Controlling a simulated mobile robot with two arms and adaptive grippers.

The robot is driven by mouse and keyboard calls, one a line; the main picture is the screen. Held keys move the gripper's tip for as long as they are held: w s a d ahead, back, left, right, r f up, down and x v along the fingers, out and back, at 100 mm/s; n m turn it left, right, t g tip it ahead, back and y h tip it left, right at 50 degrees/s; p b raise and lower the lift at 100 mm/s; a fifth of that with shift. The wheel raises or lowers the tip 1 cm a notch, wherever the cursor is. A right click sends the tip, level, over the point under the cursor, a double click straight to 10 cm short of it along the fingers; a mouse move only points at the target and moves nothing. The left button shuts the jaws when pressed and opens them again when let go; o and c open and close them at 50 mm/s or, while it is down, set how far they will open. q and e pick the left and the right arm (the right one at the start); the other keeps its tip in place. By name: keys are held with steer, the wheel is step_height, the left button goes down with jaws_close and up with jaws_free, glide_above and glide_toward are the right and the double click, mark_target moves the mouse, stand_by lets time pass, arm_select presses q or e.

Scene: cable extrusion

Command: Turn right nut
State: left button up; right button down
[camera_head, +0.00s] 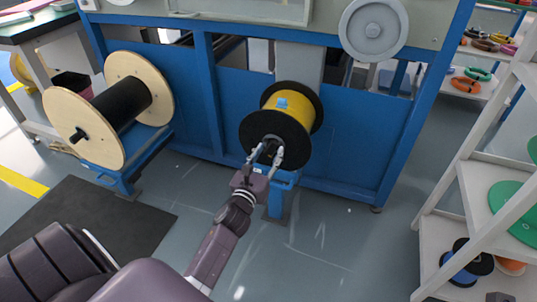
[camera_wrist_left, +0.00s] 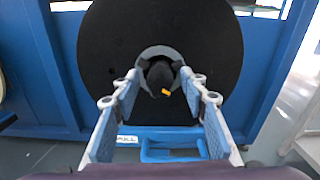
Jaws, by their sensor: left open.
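The right nut (camera_wrist_left: 160,74) shows in the left wrist view as a dark knob with an orange mark. A grey ring (camera_wrist_left: 160,51) sits behind it at the centre of the spool's black flange (camera_wrist_left: 215,50). My left gripper (camera_head: 268,151) is at the front of this yellow-wound spool (camera_head: 283,102) in the head view. In the left wrist view, its two fingers (camera_wrist_left: 159,84) stand apart, one on each side of the nut. Whether they touch it I cannot tell. In the head view the fingers mostly hide the nut. My right gripper is out of view.
A blue machine frame (camera_head: 345,165) stands behind the spool. A wooden-flanged spool (camera_head: 92,128) with black winding is at the left. A white shelf (camera_head: 470,190) with cable coils stands at the right. The floor (camera_head: 330,240) in front is clear.

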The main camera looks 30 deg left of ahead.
arm_select(q)
steer(key=shift+c, duration=0.4)
jaws_close()
steer(key=shift+n, duration=0.3)
